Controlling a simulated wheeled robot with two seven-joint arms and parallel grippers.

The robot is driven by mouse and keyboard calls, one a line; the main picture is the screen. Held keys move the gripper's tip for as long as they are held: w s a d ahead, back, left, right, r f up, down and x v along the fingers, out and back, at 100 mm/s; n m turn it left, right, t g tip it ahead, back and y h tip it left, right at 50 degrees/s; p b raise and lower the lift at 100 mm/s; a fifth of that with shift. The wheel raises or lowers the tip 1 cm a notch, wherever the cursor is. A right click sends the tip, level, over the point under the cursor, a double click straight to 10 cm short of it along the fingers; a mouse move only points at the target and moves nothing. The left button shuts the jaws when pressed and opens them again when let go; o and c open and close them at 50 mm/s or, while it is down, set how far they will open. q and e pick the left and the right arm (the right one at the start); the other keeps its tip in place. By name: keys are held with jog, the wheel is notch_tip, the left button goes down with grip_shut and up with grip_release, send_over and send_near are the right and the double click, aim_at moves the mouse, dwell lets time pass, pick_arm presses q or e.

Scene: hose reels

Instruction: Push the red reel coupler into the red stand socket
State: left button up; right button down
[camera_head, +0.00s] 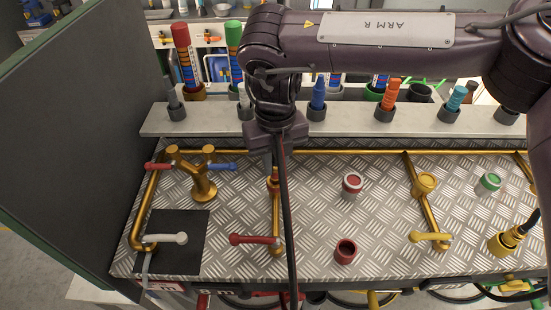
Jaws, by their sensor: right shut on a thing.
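My right gripper (275,150) comes down from above and is shut on the end of a black hose (286,225). The red coupler at that end is mostly hidden by the fingers. A red lever (252,239) sits lower on this pipe. My left gripper is not in view.
An empty dark-red cup (346,252) and a red-topped grey cup (352,184) stand to the right. Farther right are a yellow socket (425,184), a yellow lever (430,237) and a green-topped cup (490,182). A brass two-way tap (204,180) stands left. A shelf of coloured nozzles (215,118) runs behind.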

jog(key=shift+s, duration=0.1)
jog(key=c, duration=1.3)
grip_release()
jog(key=shift+f, duration=0.1)
notch_tip(320, 180, up, 12)
jog(key=shift+r, duration=0.2)
